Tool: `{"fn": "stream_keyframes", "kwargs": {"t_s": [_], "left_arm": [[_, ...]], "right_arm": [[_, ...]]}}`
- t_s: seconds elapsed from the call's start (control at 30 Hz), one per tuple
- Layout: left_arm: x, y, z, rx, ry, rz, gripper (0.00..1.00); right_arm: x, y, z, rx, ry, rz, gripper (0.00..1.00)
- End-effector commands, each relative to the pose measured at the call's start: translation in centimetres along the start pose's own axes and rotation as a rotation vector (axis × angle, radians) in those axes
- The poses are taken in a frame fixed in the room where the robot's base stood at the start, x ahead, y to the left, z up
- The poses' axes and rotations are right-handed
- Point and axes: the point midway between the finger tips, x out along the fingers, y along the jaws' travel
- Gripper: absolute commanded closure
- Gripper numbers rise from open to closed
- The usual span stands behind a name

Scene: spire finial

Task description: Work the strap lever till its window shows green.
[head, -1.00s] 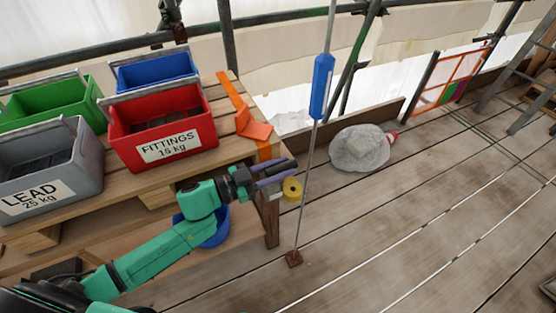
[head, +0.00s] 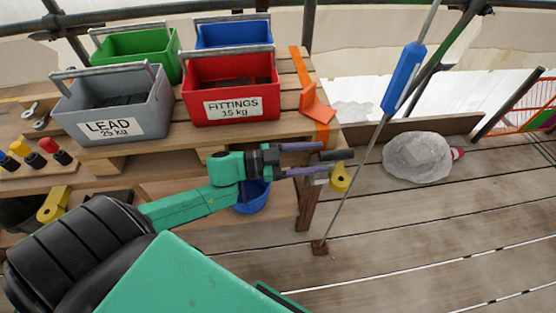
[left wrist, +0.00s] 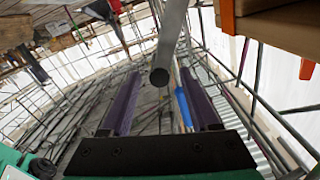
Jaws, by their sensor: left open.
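The strap lever appears as a dark bar (head: 337,154) at the bench's right end, beside the orange strap (head: 322,132). A yellow round part (head: 340,179) hangs just below it. My left gripper (head: 322,158) is open, its two purple fingers pointing right towards the bar. In the left wrist view, a grey bar with a round end (left wrist: 170,45) appears between the open fingers (left wrist: 160,105); I cannot tell whether they touch it. No lever window or green colour can be made out. My right gripper is not in view.
The bench carries a grey LEAD crate (head: 120,106), a red FITTINGS crate (head: 232,85), and green (head: 135,45) and blue (head: 232,34) crates. A slanted rod with a blue sleeve (head: 404,78) stands close right of the gripper. A wrapped bundle (head: 417,158) lies on the planks.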

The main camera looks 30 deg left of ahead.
Motion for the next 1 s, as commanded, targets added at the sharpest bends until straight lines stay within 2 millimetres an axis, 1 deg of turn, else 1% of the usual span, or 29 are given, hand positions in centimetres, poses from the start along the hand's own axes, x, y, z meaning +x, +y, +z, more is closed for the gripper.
{"fn": "stream_keyframes", "kwargs": {"t_s": [0.03, 0.3, 0.43, 0.57, 1.0], "left_arm": [[-1.0, 0.2, 0.2, -0.003, -0.004, 0.003, 0.38], [-6.7, 0.1, 0.0, -0.003, -0.004, 0.003, 0.38], [-8.6, 0.0, 0.0, -0.002, -0.001, 0.001, 0.38], [-9.2, 0.0, -0.1, 0.0, 0.001, 0.001, 0.38], [-9.2, 0.0, 0.0, 0.0, 0.001, 0.001, 0.38]], "right_arm": [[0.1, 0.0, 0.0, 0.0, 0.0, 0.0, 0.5], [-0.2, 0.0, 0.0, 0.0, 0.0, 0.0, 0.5], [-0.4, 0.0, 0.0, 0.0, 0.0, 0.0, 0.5], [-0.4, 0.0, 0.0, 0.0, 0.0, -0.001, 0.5], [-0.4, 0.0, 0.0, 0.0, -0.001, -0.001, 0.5]]}}
